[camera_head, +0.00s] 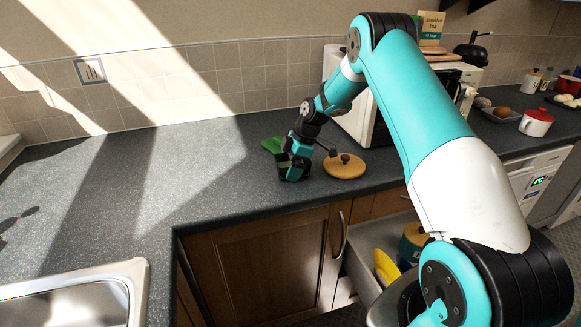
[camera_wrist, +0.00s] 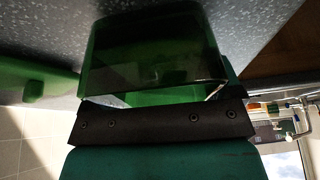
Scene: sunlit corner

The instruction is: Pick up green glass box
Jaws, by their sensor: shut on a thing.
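The green glass box (camera_wrist: 155,55) fills the upper middle of the wrist view, dark and see-through. In the head view a small part of the box (camera_head: 283,163) shows beside my gripper (camera_head: 291,172), low at the countertop. My gripper is shut on the box; its black edge (camera_wrist: 165,123) crosses the wrist view just below it. A flat green piece (camera_head: 272,145) lies right behind, and a green piece (camera_wrist: 38,83) shows at left in the wrist view. I cannot tell whether the box touches the counter.
The grey counter (camera_head: 110,185) is clear to the left, with a sink (camera_head: 75,300) at front left. An open drawer (camera_head: 372,236) is below right.

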